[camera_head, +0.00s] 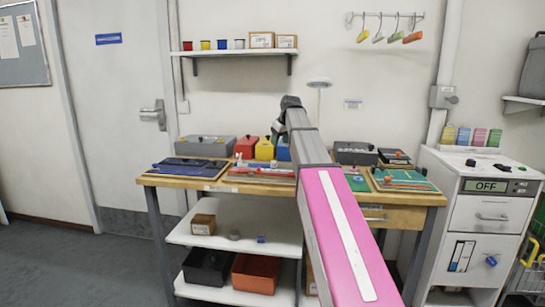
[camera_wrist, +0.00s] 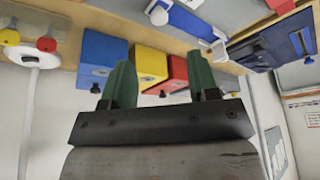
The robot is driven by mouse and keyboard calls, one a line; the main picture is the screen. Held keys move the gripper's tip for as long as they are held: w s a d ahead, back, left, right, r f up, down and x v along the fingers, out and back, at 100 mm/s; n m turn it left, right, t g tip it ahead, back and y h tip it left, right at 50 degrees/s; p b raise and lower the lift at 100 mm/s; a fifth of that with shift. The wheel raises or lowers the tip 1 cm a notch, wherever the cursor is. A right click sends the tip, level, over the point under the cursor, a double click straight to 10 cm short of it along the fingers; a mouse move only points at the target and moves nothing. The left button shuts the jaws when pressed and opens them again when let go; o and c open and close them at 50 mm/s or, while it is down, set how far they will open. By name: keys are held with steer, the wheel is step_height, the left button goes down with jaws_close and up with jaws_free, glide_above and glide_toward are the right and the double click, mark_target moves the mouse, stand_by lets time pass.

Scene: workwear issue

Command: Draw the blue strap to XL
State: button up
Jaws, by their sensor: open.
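My gripper (camera_wrist: 160,82) shows in the wrist view as two green fingers standing apart with nothing between them. In the head view its dark wrist end is above the back of the workbench, mostly behind my arm. A blue strap-like bar (camera_wrist: 186,22) lies on a pale board near the top of the wrist view, beyond the fingers and clear of them. A dark blue board (camera_head: 190,170) lies at the left end of the bench in the head view and shows at the upper right in the wrist view (camera_wrist: 278,48). Any XL mark is too small to read.
Red (camera_head: 246,147), yellow (camera_head: 264,149) and blue (camera_head: 283,152) boxes stand along the bench back, with a grey box (camera_head: 206,147) to their left. Green boards (camera_head: 404,181) lie at the right. A shelf (camera_head: 236,53) hangs above. A white cabinet (camera_head: 480,213) stands right.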

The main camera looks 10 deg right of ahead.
mark_target(274, 161)
steer(key=x, duration=1)
steer(key=shift+w+a+f, duration=0.1)
steer(key=shift+w+f, duration=0.15)
steer(key=shift+f, duration=0.1)
